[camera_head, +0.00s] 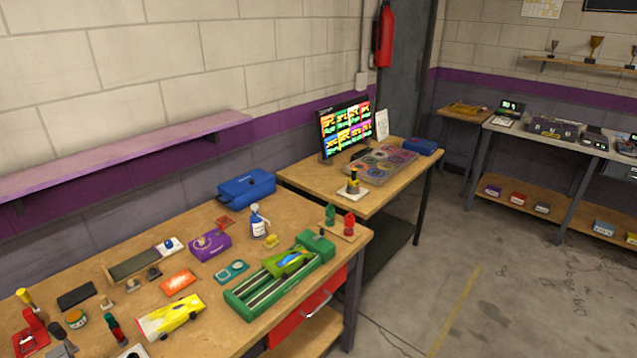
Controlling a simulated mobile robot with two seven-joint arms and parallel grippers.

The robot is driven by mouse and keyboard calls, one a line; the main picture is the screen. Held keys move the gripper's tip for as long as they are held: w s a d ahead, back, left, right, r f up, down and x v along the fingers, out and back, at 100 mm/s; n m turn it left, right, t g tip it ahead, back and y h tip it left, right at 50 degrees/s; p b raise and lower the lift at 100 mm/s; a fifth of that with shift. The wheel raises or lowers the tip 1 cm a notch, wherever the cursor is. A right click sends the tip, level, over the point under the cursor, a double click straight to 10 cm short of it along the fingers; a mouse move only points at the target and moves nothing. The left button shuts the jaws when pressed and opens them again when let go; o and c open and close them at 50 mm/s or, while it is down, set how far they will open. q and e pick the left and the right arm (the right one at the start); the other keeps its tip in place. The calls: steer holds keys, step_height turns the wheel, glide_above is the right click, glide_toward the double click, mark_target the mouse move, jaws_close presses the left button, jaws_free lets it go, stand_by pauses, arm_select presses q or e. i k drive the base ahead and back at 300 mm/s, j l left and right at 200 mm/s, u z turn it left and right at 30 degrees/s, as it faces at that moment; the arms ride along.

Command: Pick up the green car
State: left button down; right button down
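A green car (288,261) with yellowish parts sits on the far right part of a green slotted track piece (240,300) on the near wooden workbench. The track piece has dark grooves and a raised green block (316,242) at its far end, close to the car. Neither of my grippers is in view.
A yellow and white car (170,317) lies left of the track. Around it are a teal item (232,272), an orange packet (178,282), a purple box (210,244), a spray bottle (259,222) and a small tray (338,230) with green and red bottles. Floor right of the bench is clear.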

mark_target(281, 265)
steer(key=u, duration=0.4)
steer(key=l+u, duration=0.15)
steer(key=u, duration=0.3)
steer(key=i+l+u, duration=0.1)
steer(key=u, duration=0.7)
steer(key=l+u, duration=0.45)
steer(key=k+l+u, duration=0.2)
steer(key=l+u, duration=0.2)
steer(key=l, duration=0.15)
